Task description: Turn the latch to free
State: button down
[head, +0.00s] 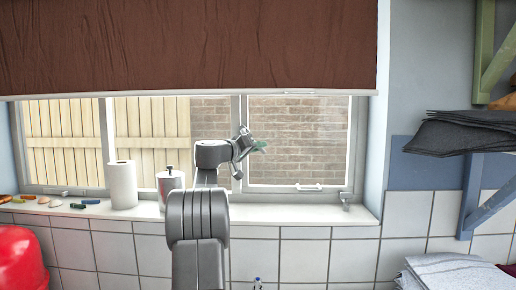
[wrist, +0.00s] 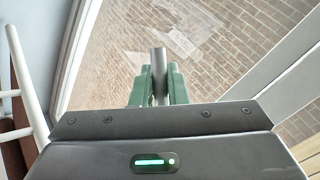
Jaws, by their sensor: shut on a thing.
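My gripper (wrist: 158,84) has green fingers shut on a grey metal bar (wrist: 159,60) in the wrist view. The bar looks like the latch's lever and stands up between the fingertips. Its base and pivot are hidden, so I cannot tell how far it is turned. In the head view my gripper (head: 250,148) is in front of the window, just right of the upright grey frame post (head: 236,110). The latch is too small and covered to make out there.
A brown blind (head: 190,45) hangs above. A white handle (head: 308,187) sits low on the right pane. Dark folded cloths (head: 465,135) lie on a shelf at right.

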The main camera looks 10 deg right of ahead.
jog(key=shift+f+b, duration=0.1)
jog(key=shift+b, duration=0.25)
jog(key=shift+d+n+b, duration=0.2)
jog(key=shift+n+b, duration=0.1)
jog(key=shift+b, duration=0.25)
jog(key=shift+s+d+r+n+t+h+b, duration=0.1)
jog(key=shift+d+r+n+t+h+b, duration=0.3)
jog(key=shift+b, duration=0.7)
jog(key=shift+s+d+r+n+t+h+b, duration=0.1)
jog(key=shift+r+n+t+h+b, duration=0.35)
jog(key=shift+n+b, duration=0.4)
jog(key=shift+r+n+t+h+b, duration=0.25)
jog(key=shift+r+n+t+b, duration=0.1)
jog(key=shift+r+b, duration=0.25)
jog(key=c, duration=1.4)
grip_release()
jog(key=shift+f, duration=0.1)
jog(key=shift+c, duration=0.2)
jog(key=b+v, duration=0.5)
jog(key=v, duration=0.8)
jog(key=shift+s+a, duration=0.2)
jog(key=shift+a, duration=0.1)
